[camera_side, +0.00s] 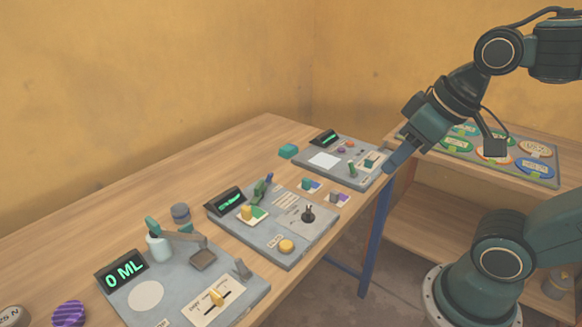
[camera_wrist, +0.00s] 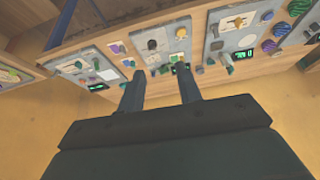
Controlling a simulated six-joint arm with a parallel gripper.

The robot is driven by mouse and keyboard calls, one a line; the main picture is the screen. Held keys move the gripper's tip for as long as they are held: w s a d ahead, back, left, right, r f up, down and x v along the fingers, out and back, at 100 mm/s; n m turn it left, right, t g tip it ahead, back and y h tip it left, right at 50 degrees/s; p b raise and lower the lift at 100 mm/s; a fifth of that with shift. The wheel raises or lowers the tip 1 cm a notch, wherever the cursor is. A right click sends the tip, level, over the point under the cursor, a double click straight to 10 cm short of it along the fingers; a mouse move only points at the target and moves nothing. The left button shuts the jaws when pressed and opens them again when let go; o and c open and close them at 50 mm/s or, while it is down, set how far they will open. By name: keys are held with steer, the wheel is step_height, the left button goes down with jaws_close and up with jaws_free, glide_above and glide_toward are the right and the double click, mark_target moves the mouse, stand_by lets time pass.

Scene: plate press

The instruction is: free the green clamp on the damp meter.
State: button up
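A green clamp-like part (camera_side: 262,190) stands near the back of the middle grey panel (camera_side: 277,248), beside a dark display with small green text (camera_side: 230,201) that I cannot read. Which panel is the damp meter I cannot tell for certain. A yellow block (camera_side: 247,212) sits in front of the green part. In the wrist view the middle panel (camera_wrist: 139,47) lies beyond my fingers, with its green part (camera_wrist: 180,66) small near the right finger's tip. My gripper (camera_wrist: 159,78) is open and empty; in the side view my gripper (camera_side: 396,160) hangs right of the panels, apart from them.
A shelf at right holds a board of oval labels (camera_side: 535,149).

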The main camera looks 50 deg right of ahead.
steer(key=w+r+m+g, duration=0.1)
steer(key=w+r+m, duration=0.2)
steer(key=w, duration=0.6)
steer(key=m+g, duration=0.4)
steer(key=m, duration=0.6)
glide_above(259, 184)
step_height(259, 184, down, 13)
steer(key=shift+f, duration=0.1)
steer(key=shift+f, duration=6.8)
jaws_close()
